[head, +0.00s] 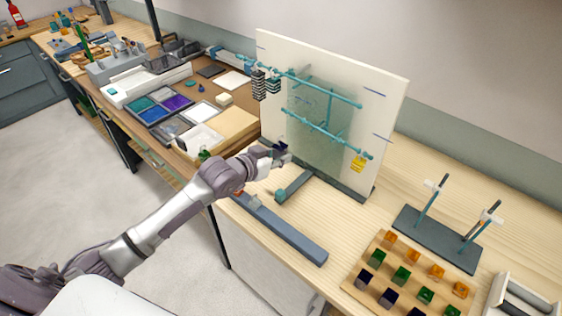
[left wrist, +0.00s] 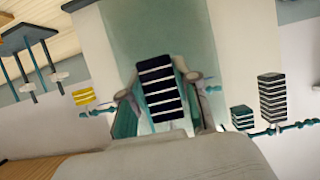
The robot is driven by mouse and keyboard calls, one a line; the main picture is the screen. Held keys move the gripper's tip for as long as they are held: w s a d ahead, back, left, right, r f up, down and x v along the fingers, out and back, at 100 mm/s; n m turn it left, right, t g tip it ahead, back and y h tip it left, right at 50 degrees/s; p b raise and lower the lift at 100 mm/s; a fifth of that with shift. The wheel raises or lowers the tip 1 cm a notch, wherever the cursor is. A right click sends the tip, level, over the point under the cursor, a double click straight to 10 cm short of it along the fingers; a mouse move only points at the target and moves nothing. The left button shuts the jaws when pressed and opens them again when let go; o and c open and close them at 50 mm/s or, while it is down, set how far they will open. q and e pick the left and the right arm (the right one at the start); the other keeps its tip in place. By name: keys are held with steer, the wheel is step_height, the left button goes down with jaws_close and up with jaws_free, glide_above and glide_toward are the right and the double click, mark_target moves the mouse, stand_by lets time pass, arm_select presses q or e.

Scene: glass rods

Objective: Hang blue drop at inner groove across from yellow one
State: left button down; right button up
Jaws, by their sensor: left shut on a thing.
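My left gripper (head: 277,153) is shut on the blue drop (left wrist: 160,90), a dark blue block with pale stripes. In the left wrist view the drop stands between the two fingers, in front of the board. In the head view it is small and partly hidden at the fingertips, left of the lower teal rod (head: 320,130). The yellow drop (head: 357,163) hangs near the right end of that rod and also shows in the left wrist view (left wrist: 83,96). An upper teal rod (head: 325,89) runs above. My right gripper is not in view.
Dark striped drops (head: 259,84) hang at the left end of the rods. The pale upright board (head: 385,90) stands behind. A wooden tray (head: 382,250) of coloured blocks and a dark stand (head: 450,246) are at the right. A grey bar (head: 285,230) lies in front.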

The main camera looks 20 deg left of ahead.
arm_select(q)
steer(key=shift+w+d+b, duration=0.65)
steer(key=shift+w+b, duration=0.2)
steer(key=shift+w, duration=0.85)
steer(key=shift+w+d+b, duration=0.6)
steer(key=shift+w+b, duration=0.2)
steer(key=shift+w, duration=0.85)
steer(key=shift+w+d+b, duration=0.65)
steer(key=shift+w+b, duration=0.2)
steer(key=shift+w, duration=0.85)
steer(key=shift+f, duration=0.15)
steer(key=shift+f, duration=0.4)
